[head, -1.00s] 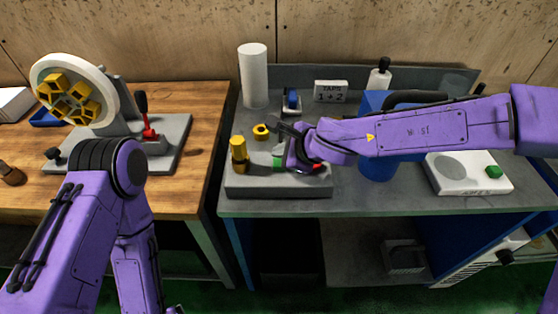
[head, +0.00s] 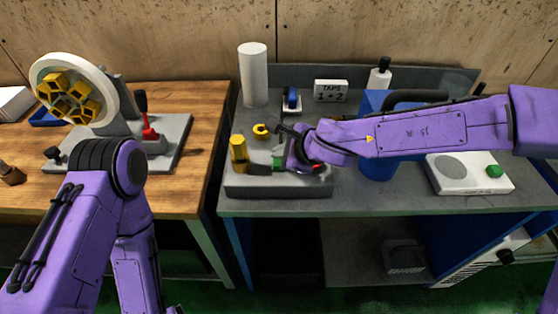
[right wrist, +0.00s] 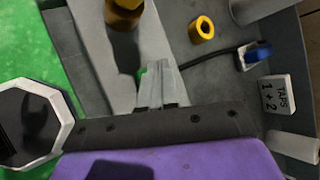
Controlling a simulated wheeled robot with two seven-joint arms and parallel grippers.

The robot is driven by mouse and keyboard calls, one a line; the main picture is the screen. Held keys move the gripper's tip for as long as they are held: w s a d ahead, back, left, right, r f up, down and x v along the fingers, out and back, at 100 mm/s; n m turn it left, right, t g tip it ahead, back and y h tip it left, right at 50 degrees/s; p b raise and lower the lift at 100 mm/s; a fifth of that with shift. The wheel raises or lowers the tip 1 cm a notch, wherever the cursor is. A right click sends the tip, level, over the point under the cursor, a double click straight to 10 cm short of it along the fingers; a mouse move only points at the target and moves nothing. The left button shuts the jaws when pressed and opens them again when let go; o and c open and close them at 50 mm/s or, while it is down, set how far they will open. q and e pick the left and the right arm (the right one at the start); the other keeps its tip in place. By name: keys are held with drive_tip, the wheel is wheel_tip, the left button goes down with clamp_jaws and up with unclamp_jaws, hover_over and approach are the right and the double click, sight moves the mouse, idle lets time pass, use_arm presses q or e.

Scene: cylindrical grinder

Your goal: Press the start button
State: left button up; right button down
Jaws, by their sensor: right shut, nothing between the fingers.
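The green button (head: 278,162) sits on top of the low grey block (head: 270,187) on the right bench. A red button (head: 318,168) sits to its right, partly covered by my wrist. My right gripper (head: 282,158) reaches in from the right, shut and empty, its fingers pointing down at the green button. In the right wrist view the closed fingertips (right wrist: 154,70) overlap the green button (right wrist: 143,72), leaving only a small green edge visible. I cannot tell whether they touch it. My left arm shows at the left, but its gripper is not in view.
A yellow post (head: 238,150) stands at the block's left end, close to the gripper. Behind are a yellow ring (head: 261,131), a white cylinder (head: 253,75) and a TAPS sign (head: 331,91). A blue container (head: 377,165) stands below my right forearm.

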drive_tip(key=shift+f+b, duration=0.4)
drive_tip(key=shift+f, duration=0.4)
idle(0.6)
drive_tip(key=shift+r, duration=0.1)
drive_tip(key=shift+r+p, duration=0.95)
drive_tip(key=shift+p, duration=0.2)
wheel_tip(320, 180, up, 5)
drive_tip(key=p, duration=0.5)
drive_tip(key=shift+r+p, duration=0.1)
drive_tip(key=shift+p, duration=0.25)
